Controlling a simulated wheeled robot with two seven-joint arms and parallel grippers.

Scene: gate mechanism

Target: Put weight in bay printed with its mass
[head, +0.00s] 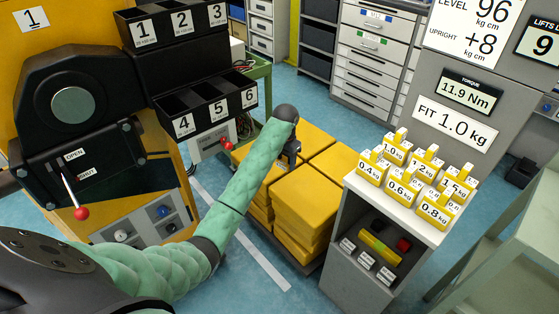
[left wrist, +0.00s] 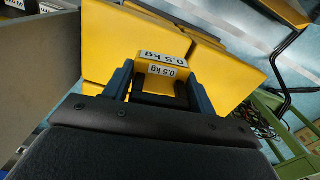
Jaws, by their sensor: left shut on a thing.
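My left gripper (left wrist: 160,92) is shut on a yellow weight (left wrist: 163,68) labelled 0.5 kg in the left wrist view. In the head view the left gripper (head: 291,152) hangs above the yellow blocks, and the weight in it cannot be made out. A grey cabinet (head: 335,235) stands to its right. Its white top holds several yellow weights, including 0.4 kg (head: 371,171), 0.6 kg (head: 403,189), 0.8 kg (head: 436,212) and 1.0 kg (head: 394,151). A recess below has several small labels (head: 366,260), too small to read. My right gripper is not in view.
A black machine with numbered bins (head: 205,105) and a red-knobbed lever (head: 80,213) is at left. A panel reads FIT 1.0 kg (head: 455,122). Blue floor (head: 345,140) shows behind.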

